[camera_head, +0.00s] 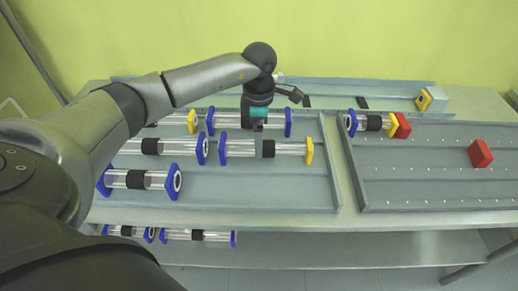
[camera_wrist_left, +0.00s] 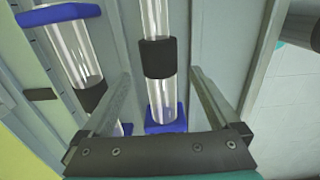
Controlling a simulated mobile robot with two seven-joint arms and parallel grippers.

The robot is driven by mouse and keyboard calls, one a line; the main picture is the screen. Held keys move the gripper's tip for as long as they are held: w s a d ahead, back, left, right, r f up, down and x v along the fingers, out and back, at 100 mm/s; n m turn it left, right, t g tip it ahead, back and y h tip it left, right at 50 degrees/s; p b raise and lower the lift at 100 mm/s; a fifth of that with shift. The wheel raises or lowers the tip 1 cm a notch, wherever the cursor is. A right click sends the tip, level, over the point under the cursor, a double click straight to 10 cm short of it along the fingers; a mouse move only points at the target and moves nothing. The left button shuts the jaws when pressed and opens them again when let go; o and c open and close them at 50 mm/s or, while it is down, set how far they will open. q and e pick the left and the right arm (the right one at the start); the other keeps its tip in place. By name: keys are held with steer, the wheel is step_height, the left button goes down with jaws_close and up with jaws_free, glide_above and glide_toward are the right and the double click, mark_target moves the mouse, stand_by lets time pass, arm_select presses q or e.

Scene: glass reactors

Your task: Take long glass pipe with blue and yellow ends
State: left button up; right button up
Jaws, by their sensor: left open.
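A long glass pipe (camera_head: 290,148) with a blue left end, a yellow right end and a dark middle band lies on the left tray. My left gripper (camera_head: 262,148) is open and points down over its middle. In the left wrist view a glass pipe (camera_wrist_left: 160,95) with a dark band and a blue end runs between the open fingers (camera_wrist_left: 160,75); its other end is out of frame. I cannot tell whether the fingers touch it. My right gripper is not in view.
A long pipe with two blue ends (camera_head: 225,121) lies just behind. Several other pipes, such as a blue-ended one (camera_head: 157,180), lie to the left. The right tray (camera_head: 420,190) holds a blue-and-yellow-ended pipe (camera_head: 372,123) and red blocks (camera_head: 480,153); its front is mostly clear.

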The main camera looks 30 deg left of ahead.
arm_select(q)
step_height(320, 180, down, 3)
steer(key=shift+r, duration=0.2)
steer(key=shift+c, duration=0.3)
steer(key=shift+r, duration=0.1)
jaws_close()
